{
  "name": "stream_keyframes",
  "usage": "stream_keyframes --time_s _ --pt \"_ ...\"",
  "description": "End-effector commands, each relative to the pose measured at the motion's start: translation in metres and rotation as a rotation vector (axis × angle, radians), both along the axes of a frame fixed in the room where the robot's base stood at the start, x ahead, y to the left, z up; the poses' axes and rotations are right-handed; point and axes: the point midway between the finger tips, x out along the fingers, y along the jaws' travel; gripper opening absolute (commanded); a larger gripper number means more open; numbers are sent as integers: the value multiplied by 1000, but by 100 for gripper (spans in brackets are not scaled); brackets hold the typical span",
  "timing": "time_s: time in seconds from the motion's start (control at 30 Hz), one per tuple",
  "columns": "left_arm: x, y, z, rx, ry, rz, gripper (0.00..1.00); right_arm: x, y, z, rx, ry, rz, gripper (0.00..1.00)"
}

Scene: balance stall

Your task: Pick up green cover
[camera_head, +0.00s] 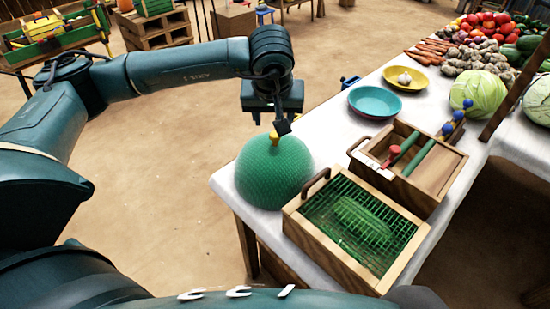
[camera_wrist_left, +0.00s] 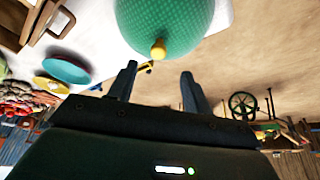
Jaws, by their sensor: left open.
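The green cover (camera_head: 274,174) is a mesh dome with a small yellow knob (camera_head: 274,136) on top. It stands at the left front corner of the white-topped table. My left gripper (camera_head: 281,126) is just above the knob in the head view, pointing down. In the left wrist view, the cover (camera_wrist_left: 168,18) is at the top, and its knob (camera_wrist_left: 158,50) lies beyond the gap between the open fingers of my left gripper (camera_wrist_left: 160,88). The fingers look empty and apart from the knob. What is under the cover is hard to see. My right gripper is not in view.
A wooden box with a green grid (camera_head: 312,197) stands right beside the cover. Behind it are a wooden tray (camera_head: 452,165), a teal bowl (camera_head: 375,101) and a yellow plate (camera_head: 406,78) with garlic. Vegetables and a cabbage (camera_head: 478,93) fill the far end.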

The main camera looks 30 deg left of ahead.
Motion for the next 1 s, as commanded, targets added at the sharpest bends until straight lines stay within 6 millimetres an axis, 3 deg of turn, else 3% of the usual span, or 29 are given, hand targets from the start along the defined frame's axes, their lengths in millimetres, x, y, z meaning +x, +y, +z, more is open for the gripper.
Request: stream_keyframes --time_s 0.2,0.4,0.7,1.0 --pt "12 5 -33 -2 2 0 50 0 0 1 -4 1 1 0" --pt "17 7 -44 -3 2 0 50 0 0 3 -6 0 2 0" --pt "34 14 -81 -4 1 1 50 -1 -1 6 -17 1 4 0" --pt "36 15 -86 -5 0 -1 50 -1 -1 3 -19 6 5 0"
